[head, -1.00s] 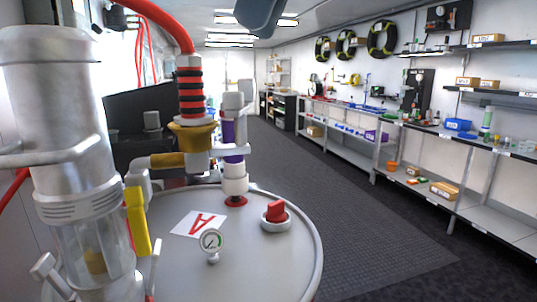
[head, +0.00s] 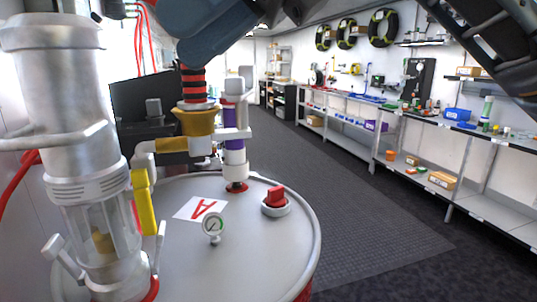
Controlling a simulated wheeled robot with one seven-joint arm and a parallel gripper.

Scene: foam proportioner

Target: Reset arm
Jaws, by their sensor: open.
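A blue-grey link of my arm (head: 225,28) crosses the top of the head view, in front of the upper end of the red and black banded hose coupling (head: 194,83). A dark, ribbed part at the upper right corner looks like my gripper (head: 492,45); it is cut off by the frame edge. Its fingertips are not clearly shown, and I see nothing held in it. It hangs in front of the wall shelves, well apart from the drum (head: 255,250).
A tall metal cylinder (head: 60,120) with a yellow handle (head: 140,212) stands at left. The dark floor (head: 345,190) is clear; a shelved bench (head: 400,180) lines the right wall.

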